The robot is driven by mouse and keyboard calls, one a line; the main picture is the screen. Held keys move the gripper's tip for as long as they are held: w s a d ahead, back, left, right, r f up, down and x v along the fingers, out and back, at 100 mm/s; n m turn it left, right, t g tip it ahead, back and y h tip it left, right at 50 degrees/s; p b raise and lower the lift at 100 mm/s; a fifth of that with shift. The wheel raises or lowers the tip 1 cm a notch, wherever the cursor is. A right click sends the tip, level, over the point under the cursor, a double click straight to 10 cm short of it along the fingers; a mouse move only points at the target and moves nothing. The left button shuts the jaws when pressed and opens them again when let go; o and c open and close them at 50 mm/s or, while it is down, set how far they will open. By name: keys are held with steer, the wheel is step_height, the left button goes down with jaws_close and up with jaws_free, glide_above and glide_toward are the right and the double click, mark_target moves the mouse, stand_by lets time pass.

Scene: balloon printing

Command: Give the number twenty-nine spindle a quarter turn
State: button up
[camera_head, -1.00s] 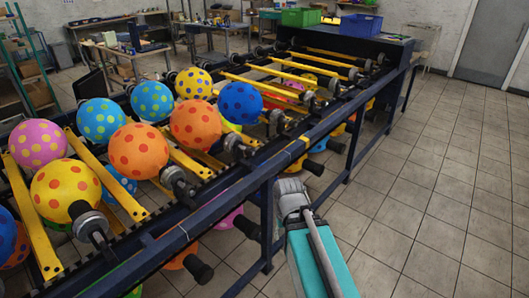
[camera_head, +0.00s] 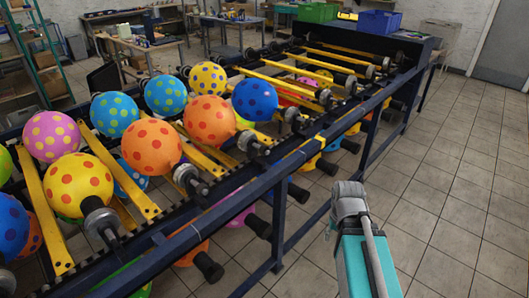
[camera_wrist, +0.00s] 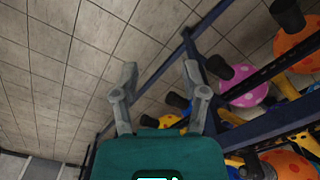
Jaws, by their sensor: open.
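The spindles are dark shafts with grey round hubs along the near side of the balloon machine, such as one beside the orange ball (camera_head: 190,180) and one by the blue ball (camera_head: 293,117). No numbers are readable, so I cannot tell which is number twenty-nine. In the wrist view my gripper (camera_wrist: 158,75) is open and empty, its two grey fingers spread above the floor beside the machine frame. In the head view my arm is at lower right, outside the rail and apart from the spindles. The fingertips are not clear there.
The dark blue rail (camera_head: 265,185) runs diagonally along the machine, with legs below. Dotted balloons, including a yellow one (camera_head: 80,183), sit between yellow bars; more hang beneath. A green crate (camera_head: 318,12) and a blue crate (camera_head: 380,22) stand at the far end. The tiled floor at right is clear.

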steer(key=o, duration=0.4)
steer(key=shift+w, duration=0.25)
steer(key=shift+o, duration=0.7)
steer(key=shift+w+a+f, duration=0.1)
steer(key=shift+w+a, duration=0.1)
steer(key=shift+w, duration=0.1)
steer(key=w+a+r+n+t+y+b, duration=0.2)
steer(key=w+a+n+t+y, duration=0.1)
steer(key=w, duration=0.7)
steer(key=w+a+r+n+t+y+b, duration=0.2)
steer(key=w+a+n, duration=0.3)
steer(key=w, duration=0.6)
steer(key=w+a+r+n+t+y+b, duration=0.1)
steer(key=w+a+r+n+t+y, duration=0.1)
steer(key=w+a, duration=0.5)
steer(key=w+n+t+y, duration=0.1)
steer(key=w+t+y, duration=0.1)
steer(key=w+y, duration=0.1)
steer(key=shift+w+n+b, duration=0.25)
steer(key=shift+n+b, duration=0.15)
steer(key=shift+a, duration=0.15)
